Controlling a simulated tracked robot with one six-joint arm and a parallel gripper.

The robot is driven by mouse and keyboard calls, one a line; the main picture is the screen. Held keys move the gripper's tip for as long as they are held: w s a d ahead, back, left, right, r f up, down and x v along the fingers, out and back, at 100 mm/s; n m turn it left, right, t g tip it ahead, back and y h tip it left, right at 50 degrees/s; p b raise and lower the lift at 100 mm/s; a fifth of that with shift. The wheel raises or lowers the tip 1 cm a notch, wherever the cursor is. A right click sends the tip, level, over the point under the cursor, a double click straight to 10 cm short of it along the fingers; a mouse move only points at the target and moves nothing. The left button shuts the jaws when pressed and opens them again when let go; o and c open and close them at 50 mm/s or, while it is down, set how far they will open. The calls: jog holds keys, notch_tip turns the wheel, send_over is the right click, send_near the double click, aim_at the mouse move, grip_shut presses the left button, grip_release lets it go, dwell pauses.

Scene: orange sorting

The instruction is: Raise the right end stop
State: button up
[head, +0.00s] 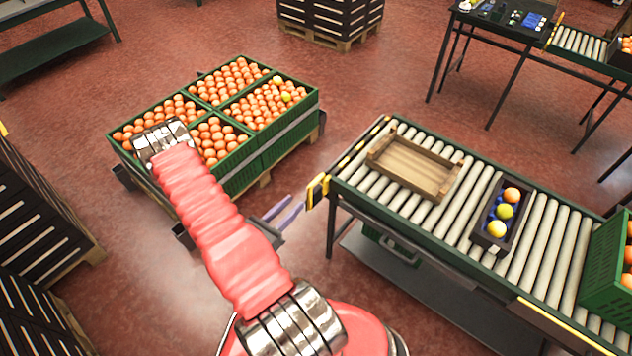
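A yellow-and-dark end stop piece (318,190) sits at the near left corner of the roller conveyor (560,240). A yellow-and-black strip (362,146) runs along the conveyor's left end. I cannot tell from this view whether the stop is up or down. My gripper (291,207) shows two purple fingers with a gap between them, open and empty. It is just left of the yellow corner piece, apart from it in the picture.
On the conveyor are an empty wooden crate (377,156), a dark tray (482,240) with several fruits and a green crate (601,270) at the right. Green bins (240,180) of oranges stand on a pallet at left. Dark crates (30,235) line the left edge. Red floor is open between.

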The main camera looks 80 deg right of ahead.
aim_at(311, 187)
jog(key=shift+x, duration=6.4)
jog(key=shift+c, duration=0.4)
grip_shut()
